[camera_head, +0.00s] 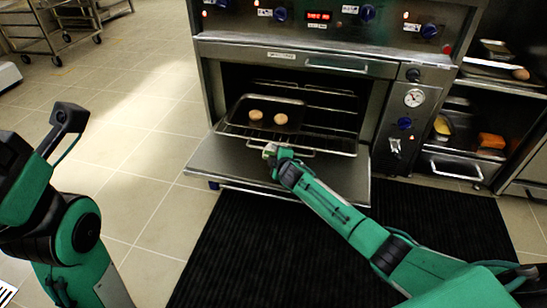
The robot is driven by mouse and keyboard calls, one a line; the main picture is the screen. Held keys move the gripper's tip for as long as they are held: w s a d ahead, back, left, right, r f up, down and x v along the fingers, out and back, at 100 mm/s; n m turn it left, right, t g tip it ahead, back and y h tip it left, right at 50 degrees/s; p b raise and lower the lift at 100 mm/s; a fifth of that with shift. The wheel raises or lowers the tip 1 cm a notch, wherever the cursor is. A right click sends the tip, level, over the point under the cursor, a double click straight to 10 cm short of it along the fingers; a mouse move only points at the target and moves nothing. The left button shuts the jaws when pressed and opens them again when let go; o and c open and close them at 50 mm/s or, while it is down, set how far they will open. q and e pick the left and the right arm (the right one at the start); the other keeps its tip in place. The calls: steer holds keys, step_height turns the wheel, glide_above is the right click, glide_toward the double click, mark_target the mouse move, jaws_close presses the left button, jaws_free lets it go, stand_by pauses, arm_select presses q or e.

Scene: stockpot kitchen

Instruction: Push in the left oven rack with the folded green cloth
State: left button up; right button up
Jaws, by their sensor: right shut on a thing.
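The left oven rack (331,148) is a wire rack sticking part way out of the open oven, above its lowered door (220,165). A dark baking tray (288,107) with two round light-brown items sits on it. My right gripper (272,152) is at the rack's front edge, near its middle, and is shut on a small pale green thing, seemingly the folded green cloth (268,149). The gripper hides most of the cloth. I cannot tell whether the cloth touches the rack. My left arm shows at the left, away from the oven; its gripper fingers do not show.
The oven side panel (411,113) with dial and knobs stands right of the opening. Farther right, shelves hold a yellow item (442,125) and an orange item (491,141). A black ribbed mat (250,250) covers the floor in front.

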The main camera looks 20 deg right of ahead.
mark_target(278, 133)
steer(key=shift+w+d+b, duration=0.2)
steer(key=shift+w+d, duration=0.5)
steer(key=shift+w, duration=0.3)
steer(key=shift+w+d+b, duration=0.2)
steer(key=shift+w+d, duration=0.5)
steer(key=shift+w, duration=0.3)
steer(key=shift+w+d+b, duration=0.5)
steer(key=shift+w+d, duration=0.15)
steer(key=shift+w, duration=0.35)
steer(key=shift+w+d+b, duration=0.45)
steer(key=shift+w+d, duration=0.15)
steer(key=shift+w, duration=0.35)
steer(key=shift+w+d, duration=0.45)
steer(key=shift+w, duration=0.1)
